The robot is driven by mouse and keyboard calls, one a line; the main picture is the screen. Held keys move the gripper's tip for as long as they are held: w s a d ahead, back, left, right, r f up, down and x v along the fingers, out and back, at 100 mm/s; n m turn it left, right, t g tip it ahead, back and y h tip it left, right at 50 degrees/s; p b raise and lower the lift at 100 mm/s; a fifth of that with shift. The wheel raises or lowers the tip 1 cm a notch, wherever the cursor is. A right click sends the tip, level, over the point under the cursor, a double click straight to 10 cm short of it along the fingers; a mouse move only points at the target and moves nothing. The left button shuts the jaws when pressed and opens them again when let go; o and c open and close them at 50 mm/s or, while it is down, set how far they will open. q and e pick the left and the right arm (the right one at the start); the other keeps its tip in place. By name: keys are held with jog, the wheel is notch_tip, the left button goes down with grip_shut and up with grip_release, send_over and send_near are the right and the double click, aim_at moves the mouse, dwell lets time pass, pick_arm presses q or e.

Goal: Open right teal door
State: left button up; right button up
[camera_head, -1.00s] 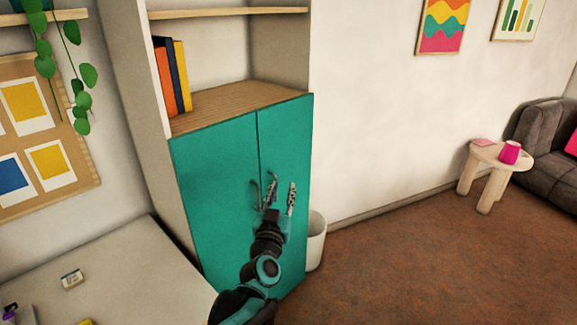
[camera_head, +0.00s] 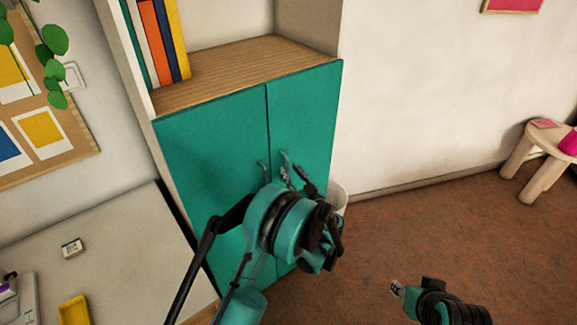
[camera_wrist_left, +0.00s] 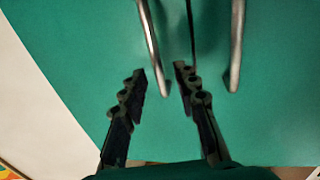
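The teal cabinet has two shut doors, the right teal door (camera_head: 310,115) and the left teal door (camera_head: 210,150), with a thin seam between them. Each has a curved silver handle by the seam. My left gripper (camera_head: 293,177) is at the right door's handle (camera_head: 284,159); my arm hides much of both doors' lower parts. The left wrist view looks upside down: the right door's handle (camera_wrist_left: 152,45) runs between my open fingers (camera_wrist_left: 160,78), its end near the tips, and the left door's handle (camera_wrist_left: 236,45) is outside them. My right gripper (camera_head: 397,289) is low at right, far from the cabinet.
A pale desk (camera_head: 120,240) with small items stands at left. A white bin (camera_head: 338,195) is beside the cabinet's right side. A small round table (camera_head: 545,140) stands at far right. The brown floor (camera_head: 430,225) between is clear.

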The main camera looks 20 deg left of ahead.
aim_at(288, 167)
pick_arm(q)
jog(key=shift+x, duration=1.8)
jog(key=shift+d, duration=0.15)
grip_shut()
